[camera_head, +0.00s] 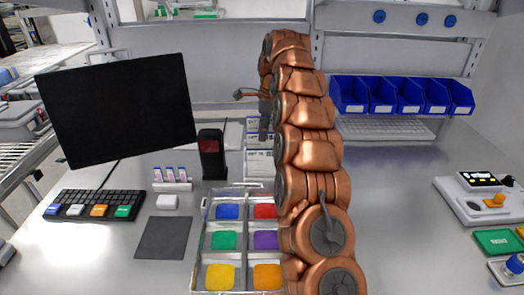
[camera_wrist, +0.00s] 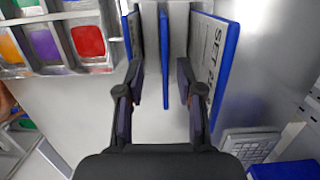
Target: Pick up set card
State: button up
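Several blue-edged set cards stand upright in a row in the wrist view. The middle card (camera_wrist: 165,60) is seen edge-on, between and ahead of my fingers. A right card (camera_wrist: 214,62) shows a white face with "SET" lettering, its last part hard to read. A left card (camera_wrist: 131,32) stands on the other side. My gripper (camera_wrist: 159,78) is open, with one finger on each side of the middle card's line; I see no contact. In the head view, white cards (camera_head: 259,162) show behind my arm, partly hidden. My gripper (camera_head: 265,112) is above them, partly hidden.
A tray of coloured compartments (camera_head: 204,240) lies in front of the cards. A black scanner-like device (camera_head: 211,154) and a monitor (camera_head: 118,110) stand left. Blue bins (camera_head: 397,96) hang at the back right. The table right of my arm is mostly clear.

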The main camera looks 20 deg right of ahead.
jog(key=shift+w+a+f+p, duration=0.1)
jog(key=shift+f+p, duration=0.2)
jog(key=shift+f, duration=0.35)
jog(key=shift+w+a+f+p, duration=0.15)
jog(key=shift+f+p, duration=0.1)
jog(key=shift+f, duration=0.45)
jog(key=shift+w+a+f+p, duration=0.1)
jog(key=shift+f+p, duration=0.2)
jog(key=shift+f, duration=0.35)
jog(key=shift+f, duration=0.25)
grip_shut()
